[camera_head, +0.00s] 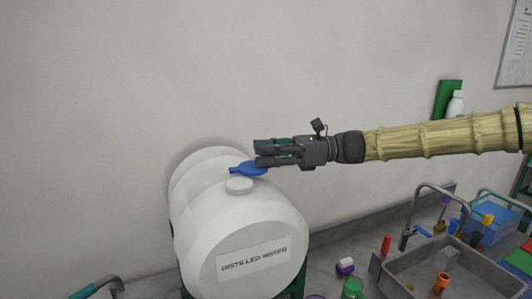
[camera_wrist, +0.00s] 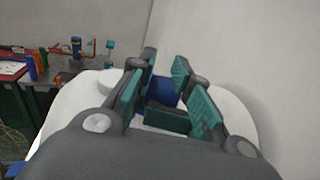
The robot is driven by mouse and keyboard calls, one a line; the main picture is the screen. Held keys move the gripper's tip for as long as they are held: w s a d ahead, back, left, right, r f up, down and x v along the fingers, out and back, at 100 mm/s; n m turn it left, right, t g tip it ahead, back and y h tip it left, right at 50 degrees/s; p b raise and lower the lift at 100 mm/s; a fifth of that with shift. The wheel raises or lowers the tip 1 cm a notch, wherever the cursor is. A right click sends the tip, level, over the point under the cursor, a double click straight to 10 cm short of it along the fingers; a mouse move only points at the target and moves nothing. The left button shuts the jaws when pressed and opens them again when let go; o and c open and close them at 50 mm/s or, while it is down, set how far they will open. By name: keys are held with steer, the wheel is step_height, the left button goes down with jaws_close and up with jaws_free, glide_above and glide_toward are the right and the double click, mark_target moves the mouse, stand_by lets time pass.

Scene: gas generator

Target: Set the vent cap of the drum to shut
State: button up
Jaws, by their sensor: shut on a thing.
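The white drum (camera_head: 205,225), labelled "DISTILLED WATER", lies on its side on a green stand. On its top is a blue vent cap (camera_head: 247,169) with a flat handle, just behind a white round bung (camera_head: 239,185). My gripper (camera_head: 262,155) reaches in level from the right and is shut on the blue cap's handle. In the wrist view the blue cap (camera_wrist: 161,92) shows between my green finger pads, and they hide part of it. The white drum (camera_wrist: 70,105) spreads out beneath and around the fingers.
A sink (camera_head: 440,275) with a tap (camera_head: 409,225) and several small coloured items stands at the lower right. A blue bin (camera_head: 492,228) is at the far right. A pale wall rises behind the drum.

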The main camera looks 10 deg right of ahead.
steer(key=shift+d, duration=0.2)
jaws_close()
steer(key=shift+s+r, duration=0.25)
steer(key=shift+s, duration=0.3)
steer(key=shift+o, duration=1.3)
jaws_free()
steer(key=o, duration=0.7)
steer(key=shift+w+f, duration=0.15)
steer(key=shift+w, duration=0.15)
steer(key=shift+c, duration=0.2)
steer(key=shift+s, duration=0.2)
steer(key=shift+w, duration=0.1)
steer(key=w+d+p, duration=0.3)
steer(key=d+p, duration=0.1)
steer(key=d, duration=0.8)
steer(key=shift+w, duration=0.2)
